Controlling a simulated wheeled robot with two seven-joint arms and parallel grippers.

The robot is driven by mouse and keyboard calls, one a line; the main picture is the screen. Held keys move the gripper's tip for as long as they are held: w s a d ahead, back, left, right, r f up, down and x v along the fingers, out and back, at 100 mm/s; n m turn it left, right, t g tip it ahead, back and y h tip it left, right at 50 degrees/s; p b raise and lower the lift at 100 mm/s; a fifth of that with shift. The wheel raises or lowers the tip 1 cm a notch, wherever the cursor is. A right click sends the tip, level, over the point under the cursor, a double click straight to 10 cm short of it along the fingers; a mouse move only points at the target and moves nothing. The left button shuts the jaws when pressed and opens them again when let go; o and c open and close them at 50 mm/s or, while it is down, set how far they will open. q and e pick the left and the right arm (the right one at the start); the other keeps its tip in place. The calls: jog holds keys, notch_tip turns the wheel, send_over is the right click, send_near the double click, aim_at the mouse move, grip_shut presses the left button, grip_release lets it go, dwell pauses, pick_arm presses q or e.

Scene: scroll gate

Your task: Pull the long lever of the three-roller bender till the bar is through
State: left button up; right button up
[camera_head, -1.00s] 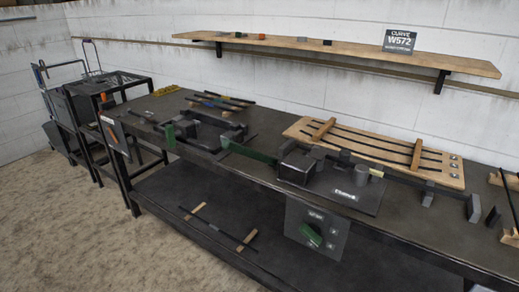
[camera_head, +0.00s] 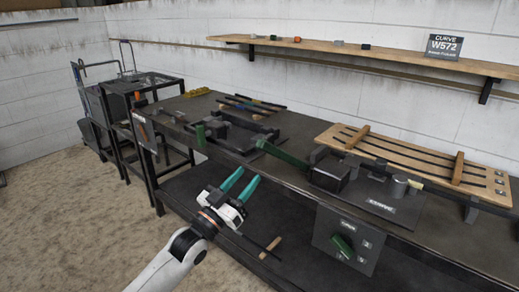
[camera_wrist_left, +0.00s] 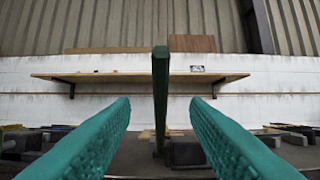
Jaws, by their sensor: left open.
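My left gripper (camera_head: 243,184) is open and empty, in front of the bench and below the grip in the head view. In the left wrist view a green upright bar (camera_wrist_left: 160,88), apparently the lever grip, stands between the teal fingers (camera_wrist_left: 160,115), beyond their tips. I cannot make out the bar in the rollers clearly. My right gripper is not in view.
A control box (camera_head: 345,243) with a green switch hangs on the bench front. A wooden rack (camera_head: 400,155) with dark bars lies behind the bender. Another dark fixture (camera_head: 240,130) stands left on the bench. A shelf (camera_head: 370,52) runs along the wall. The floor at left is clear.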

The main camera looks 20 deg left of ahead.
aim_at(272, 148)
pick_arm(q)
jog(key=p+x, duration=0.1)
jog(key=x, duration=1.1)
jog(key=shift+f+p, duration=0.1)
jog(key=shift+p, duration=0.2)
grip_shut()
